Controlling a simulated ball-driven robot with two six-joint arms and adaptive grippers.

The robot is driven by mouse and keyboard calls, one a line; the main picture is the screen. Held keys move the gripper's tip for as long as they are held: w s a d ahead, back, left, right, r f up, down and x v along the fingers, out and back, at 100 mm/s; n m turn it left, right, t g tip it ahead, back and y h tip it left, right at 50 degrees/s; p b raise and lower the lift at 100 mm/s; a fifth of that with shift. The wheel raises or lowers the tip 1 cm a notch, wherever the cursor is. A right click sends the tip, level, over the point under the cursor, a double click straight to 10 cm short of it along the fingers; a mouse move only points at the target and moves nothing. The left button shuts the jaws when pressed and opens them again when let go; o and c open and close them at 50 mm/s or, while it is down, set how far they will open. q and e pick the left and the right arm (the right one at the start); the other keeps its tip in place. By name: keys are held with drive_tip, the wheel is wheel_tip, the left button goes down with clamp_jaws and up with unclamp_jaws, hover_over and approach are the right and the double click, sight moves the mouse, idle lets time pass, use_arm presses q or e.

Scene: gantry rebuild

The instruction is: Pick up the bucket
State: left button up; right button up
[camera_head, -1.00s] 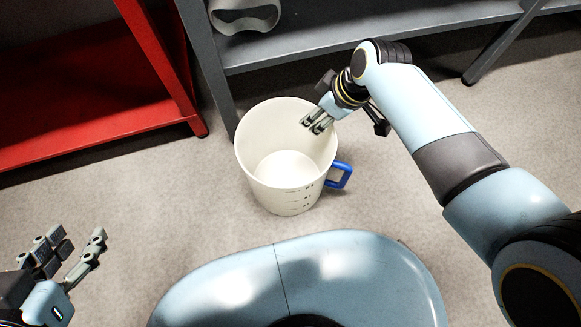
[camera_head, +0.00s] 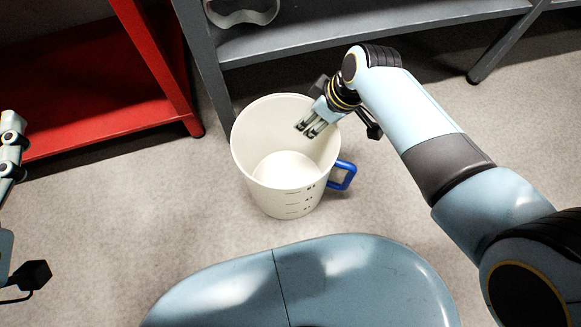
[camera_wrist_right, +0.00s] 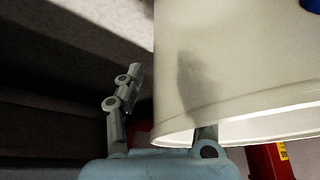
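The bucket (camera_head: 270,188) is white, with dark measuring marks and a blue handle at its right side. It stands upright on the floor, empty. My right gripper (camera_head: 312,126) is at the bucket's upper right rim, with fingers showing against the inner wall. In the right wrist view the bucket's outer wall (camera_wrist_right: 235,70) fills the right. There one finger of the right gripper (camera_wrist_right: 165,125) stands outside, apart from the wall, and the other passes behind the rim. The gripper is open. My left gripper (camera_head: 12,150) is cut off by the left edge, so its opening is unclear.
A red shelf unit (camera_head: 90,105) stands at the upper left. A grey shelf unit (camera_head: 370,25) stands behind the bucket, with a grey object (camera_head: 243,14) on it. Bare floor (camera_head: 160,215) lies left of the bucket and to its right.

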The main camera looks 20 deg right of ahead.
clamp_jaws()
idle(0.8)
